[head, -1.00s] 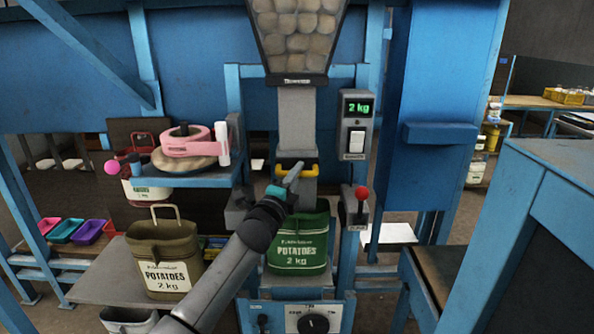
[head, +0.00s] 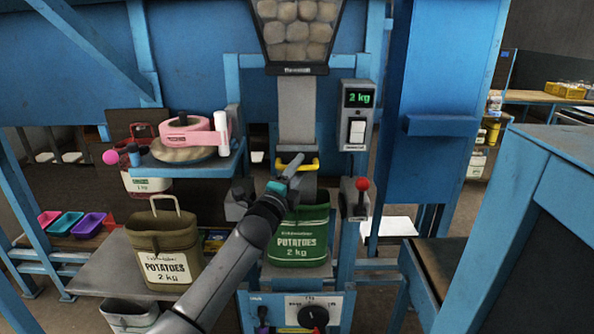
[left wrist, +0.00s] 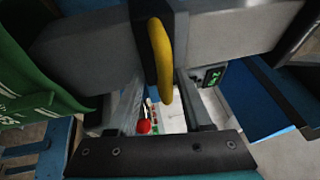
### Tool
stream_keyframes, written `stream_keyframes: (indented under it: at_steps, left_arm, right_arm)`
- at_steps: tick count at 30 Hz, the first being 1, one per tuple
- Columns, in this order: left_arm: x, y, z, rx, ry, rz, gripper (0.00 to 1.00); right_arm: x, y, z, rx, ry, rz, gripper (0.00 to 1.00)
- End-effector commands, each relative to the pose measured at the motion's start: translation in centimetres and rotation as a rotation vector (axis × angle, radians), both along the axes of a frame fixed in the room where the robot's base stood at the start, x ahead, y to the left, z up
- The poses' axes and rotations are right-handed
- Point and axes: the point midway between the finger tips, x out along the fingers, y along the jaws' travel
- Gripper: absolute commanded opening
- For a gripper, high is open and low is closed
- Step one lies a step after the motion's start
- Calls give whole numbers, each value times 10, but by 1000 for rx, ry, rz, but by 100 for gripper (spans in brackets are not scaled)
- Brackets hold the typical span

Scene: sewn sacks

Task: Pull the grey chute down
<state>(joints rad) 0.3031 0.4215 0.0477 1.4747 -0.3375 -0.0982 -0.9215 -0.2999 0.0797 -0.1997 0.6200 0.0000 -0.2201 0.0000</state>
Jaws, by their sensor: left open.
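The grey chute (head: 297,115) hangs under the potato hopper, with a yellow handle (head: 312,165) on its front. Its lower end is at the mouth of the green potato sack (head: 300,240). In the left wrist view the yellow handle (left wrist: 162,62) stands in front of the grey chute (left wrist: 225,42), in line with the gap between the fingers (left wrist: 160,108). I cannot tell whether they touch. The green sack (left wrist: 35,85) is at the left there. My right gripper is not in view.
A control box reading 2 kg (head: 357,115) and a red-knobbed lever (head: 361,185) are right of the chute. An olive sack (head: 163,243) stands on a side table (head: 100,277).

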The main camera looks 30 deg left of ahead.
Motion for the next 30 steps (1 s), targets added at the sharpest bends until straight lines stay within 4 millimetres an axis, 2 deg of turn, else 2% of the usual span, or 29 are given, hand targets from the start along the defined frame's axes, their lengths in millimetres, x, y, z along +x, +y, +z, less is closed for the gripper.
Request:
stream_keyframes:
  at_steps: [5, 11, 30]
  left_arm:
    - [-1, 0, 1, 1, -3, 0, 50]
    - [-18, -2, -2, 2, -3, -1, 50]
    - [-116, -18, -20, 0, 0, 0, 50]
  right_arm:
    - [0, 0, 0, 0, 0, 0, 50]
    - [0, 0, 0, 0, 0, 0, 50]
    - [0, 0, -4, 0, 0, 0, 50]
